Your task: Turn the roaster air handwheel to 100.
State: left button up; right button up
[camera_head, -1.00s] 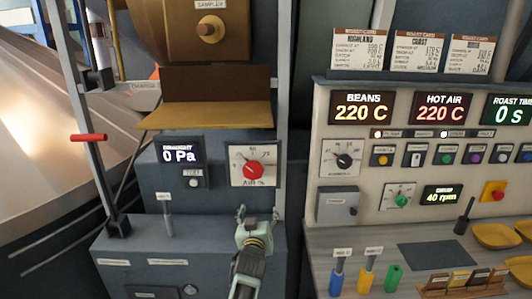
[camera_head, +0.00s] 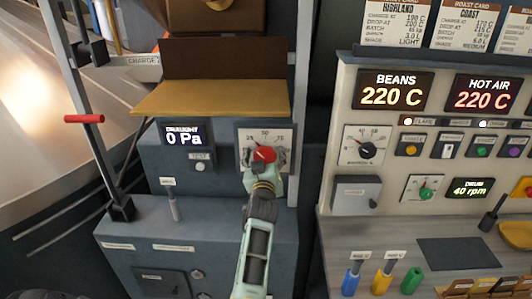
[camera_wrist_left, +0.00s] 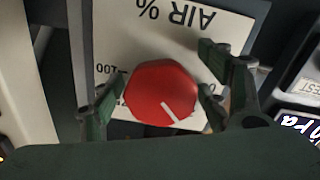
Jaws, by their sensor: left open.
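The roaster air handwheel is a red knob (camera_head: 264,154) on a white "AIR %" dial plate (camera_head: 277,134) on the dark blue cabinet. The wrist view shows the red knob (camera_wrist_left: 161,92) close up, with a white pointer line, and the plate's "100" mark beside it. My left gripper (camera_head: 264,162) is at the knob in the head view. In the wrist view the left gripper's fingers (camera_wrist_left: 160,98) stand open on either side of the knob. I cannot tell whether they touch it. My right gripper does not show.
The draught display (camera_head: 184,135) reads 0 Pa left of the dial. A tan shelf (camera_head: 212,98) juts out above the dial. A red-handled lever (camera_head: 84,119) stands at the left. The control panel (camera_head: 345,100) is at the right.

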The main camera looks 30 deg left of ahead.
pick_arm(q)
jog(key=shift+s+r, duration=0.1)
jog(key=shift+s+d+r, duration=0.35)
jog(key=shift+s+d, duration=0.1)
jog(key=c, duration=0.5)
jog(key=shift+a, duration=0.1)
jog(key=shift+c, duration=3)
jog(key=shift+r+m, duration=0.1)
jog(key=shift+m, duration=0.2)
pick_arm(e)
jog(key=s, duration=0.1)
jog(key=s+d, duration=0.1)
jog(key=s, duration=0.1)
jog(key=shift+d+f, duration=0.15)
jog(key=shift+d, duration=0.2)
